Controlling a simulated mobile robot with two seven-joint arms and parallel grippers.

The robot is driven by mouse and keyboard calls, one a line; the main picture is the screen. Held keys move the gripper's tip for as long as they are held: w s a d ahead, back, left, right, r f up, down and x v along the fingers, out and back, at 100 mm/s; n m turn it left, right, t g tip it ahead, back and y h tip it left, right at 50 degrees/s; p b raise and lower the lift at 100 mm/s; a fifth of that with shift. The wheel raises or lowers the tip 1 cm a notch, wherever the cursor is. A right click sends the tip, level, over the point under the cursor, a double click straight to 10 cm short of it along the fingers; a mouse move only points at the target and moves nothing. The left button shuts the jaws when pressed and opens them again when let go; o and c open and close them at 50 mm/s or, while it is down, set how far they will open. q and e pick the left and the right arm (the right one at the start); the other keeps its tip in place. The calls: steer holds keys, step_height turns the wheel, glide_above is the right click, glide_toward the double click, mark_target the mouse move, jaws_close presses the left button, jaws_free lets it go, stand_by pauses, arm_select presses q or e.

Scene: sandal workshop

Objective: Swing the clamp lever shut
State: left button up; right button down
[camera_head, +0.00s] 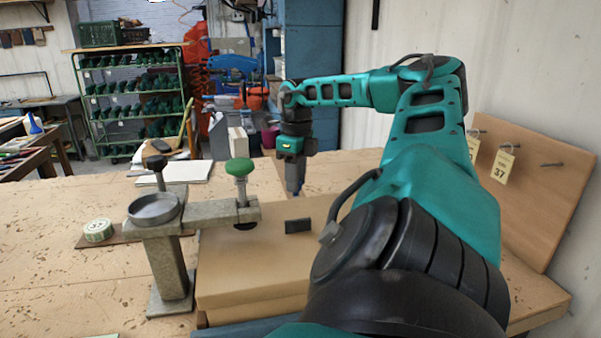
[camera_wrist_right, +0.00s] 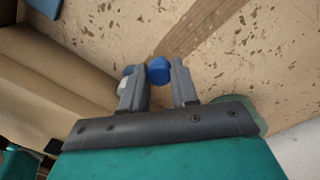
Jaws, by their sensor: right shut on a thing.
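My right gripper (camera_head: 293,188) points down behind the tan block, at its far right side. In the wrist view its two fingers (camera_wrist_right: 158,88) are closed on a blue round-ended piece (camera_wrist_right: 158,70). I cannot tell whether this piece is the grip of the clamp lever; most of it is hidden by the fingers and palm. No other clamp lever shows clearly. A grey metal fixture (camera_head: 172,265) stands at the front left, its arm reaching over the tan block (camera_head: 250,265) with a green knob (camera_head: 239,167) on top. My left gripper is not in view.
A small black block (camera_head: 297,226) lies on the tan block. A round tin (camera_head: 98,230) sits left of the fixture on the worktable (camera_head: 50,275). A tan board with tags (camera_head: 540,195) leans at the right. Shelves (camera_head: 135,100) stand behind.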

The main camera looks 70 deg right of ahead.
steer(key=shift+w+a+n, duration=0.15)
steer(key=shift+n, duration=0.15)
steer(key=c, duration=0.8)
jaws_free()
steer(key=shift+c, duration=0.2)
step_height(320, 180, up, 13)
steer(key=p, duration=0.2)
steer(key=shift+d, duration=0.35)
steer(key=shift+f, duration=0.1)
